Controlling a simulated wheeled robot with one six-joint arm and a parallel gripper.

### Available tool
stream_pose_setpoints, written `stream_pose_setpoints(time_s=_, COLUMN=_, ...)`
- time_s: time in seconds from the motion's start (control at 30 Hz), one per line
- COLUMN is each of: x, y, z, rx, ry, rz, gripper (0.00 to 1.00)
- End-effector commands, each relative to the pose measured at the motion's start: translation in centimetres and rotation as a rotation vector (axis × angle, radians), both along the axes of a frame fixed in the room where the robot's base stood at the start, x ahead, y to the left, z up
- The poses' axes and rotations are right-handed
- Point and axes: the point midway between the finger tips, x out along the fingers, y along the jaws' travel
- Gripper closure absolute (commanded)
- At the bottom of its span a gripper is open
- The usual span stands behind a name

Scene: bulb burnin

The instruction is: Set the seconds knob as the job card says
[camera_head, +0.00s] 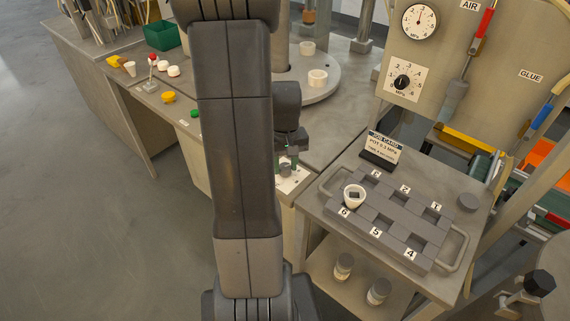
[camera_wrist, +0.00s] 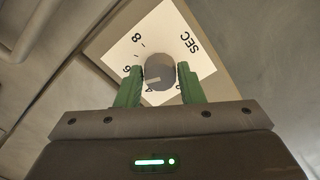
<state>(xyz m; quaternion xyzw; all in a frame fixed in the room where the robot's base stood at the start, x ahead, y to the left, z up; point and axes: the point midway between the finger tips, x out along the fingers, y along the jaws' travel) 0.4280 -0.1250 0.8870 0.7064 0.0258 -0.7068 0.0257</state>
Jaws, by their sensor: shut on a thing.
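The seconds knob (camera_wrist: 159,66) is a round grey knob on a white dial plate (camera_wrist: 187,48) marked SEC in the wrist view. The numbers 8, 6 and 4 show; other marks are hidden behind my gripper. A pale line on the knob points to the lower left, towards the 4 and 6 side; the exact mark is unclear. My gripper (camera_wrist: 159,78) has its green fingers shut on the knob, one on each side. In the head view my gripper (camera_head: 287,163) is partly hidden by my arm. The job card (camera_head: 382,148) reads POT 0.3 MPa; its lower line is too small to read.
A grey numbered tray (camera_head: 376,210) with a white cup (camera_head: 354,194) stands on a trolley at right. A panel with a pressure gauge (camera_head: 419,20) and an MPa knob (camera_head: 403,81) stands behind. Small coloured parts and a green bin (camera_head: 163,36) lie left.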

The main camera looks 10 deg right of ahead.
Motion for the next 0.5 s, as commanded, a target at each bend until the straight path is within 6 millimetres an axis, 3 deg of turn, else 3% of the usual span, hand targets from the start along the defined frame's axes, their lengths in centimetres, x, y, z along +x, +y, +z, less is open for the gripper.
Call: stream_pose_setpoints(time_s=0.5, x=0.08, y=-0.11, z=0.03, rx=-0.001, ry=-0.001, rz=0.487, gripper=0.88)
